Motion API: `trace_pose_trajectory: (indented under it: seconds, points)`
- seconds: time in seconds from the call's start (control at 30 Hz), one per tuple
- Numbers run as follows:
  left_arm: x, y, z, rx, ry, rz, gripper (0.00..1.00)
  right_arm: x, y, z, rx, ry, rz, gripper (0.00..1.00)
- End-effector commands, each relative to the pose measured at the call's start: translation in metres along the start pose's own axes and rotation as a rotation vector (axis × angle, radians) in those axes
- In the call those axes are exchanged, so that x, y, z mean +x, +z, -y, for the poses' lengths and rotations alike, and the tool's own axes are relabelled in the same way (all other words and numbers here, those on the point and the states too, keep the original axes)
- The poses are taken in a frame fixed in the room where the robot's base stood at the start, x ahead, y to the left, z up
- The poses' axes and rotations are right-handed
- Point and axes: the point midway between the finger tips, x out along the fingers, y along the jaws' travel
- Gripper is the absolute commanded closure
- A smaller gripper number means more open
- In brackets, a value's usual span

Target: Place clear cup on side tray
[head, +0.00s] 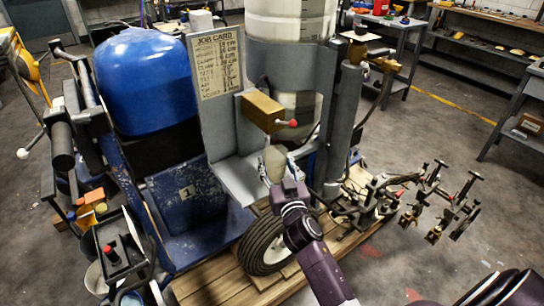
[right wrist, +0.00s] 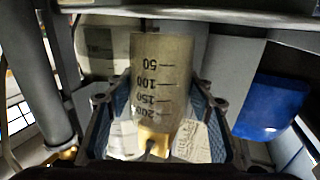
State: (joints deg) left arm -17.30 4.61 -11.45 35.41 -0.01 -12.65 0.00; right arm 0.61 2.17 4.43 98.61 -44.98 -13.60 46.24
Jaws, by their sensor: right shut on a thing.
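The clear cup (right wrist: 160,80) is a see-through, beige-tinted cylinder with dark marks from 50 to 200. My right gripper (right wrist: 160,105) is shut on it, with a blue-padded finger at each side. In the head view my right gripper (head: 274,168) is in front of the grey bracket under the big white tank, below a brass block with a red-knobbed lever. The cup (head: 276,160) shows there only as a small pale shape. A dark tray (head: 122,240) hangs at the machine's left side; I cannot tell if it is the side tray. My left gripper is out of view.
A blue tank (head: 146,82) and a job card (head: 216,62) stand left of the white tank (head: 290,22). A wheel (head: 264,246) is below my gripper. Metal fittings (head: 440,200) stand on the right. Open floor lies farther right.

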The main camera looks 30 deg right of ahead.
Motion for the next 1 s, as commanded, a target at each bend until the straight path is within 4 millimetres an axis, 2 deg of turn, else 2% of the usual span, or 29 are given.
trace_pose_trajectory:
  seconds: [0.17,0.33,0.43,0.83,0.87,1.0]
  points:
    - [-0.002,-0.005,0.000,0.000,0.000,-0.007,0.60,0.018,-0.002,0.000,0.001,0.001,-0.001,0.76]
    - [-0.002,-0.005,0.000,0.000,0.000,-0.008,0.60,0.047,-0.002,-0.001,0.000,0.000,-0.002,0.76]
    - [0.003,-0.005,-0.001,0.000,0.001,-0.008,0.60,0.044,0.015,0.000,0.002,0.001,0.003,0.76]
    - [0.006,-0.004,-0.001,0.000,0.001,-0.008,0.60,0.044,0.019,0.000,0.001,0.000,0.000,0.76]
    - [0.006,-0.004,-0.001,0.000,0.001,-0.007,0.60,0.044,0.019,0.000,0.001,0.000,0.001,0.51]
    - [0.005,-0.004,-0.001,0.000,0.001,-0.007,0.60,0.044,0.018,0.000,0.001,0.000,0.001,0.36]
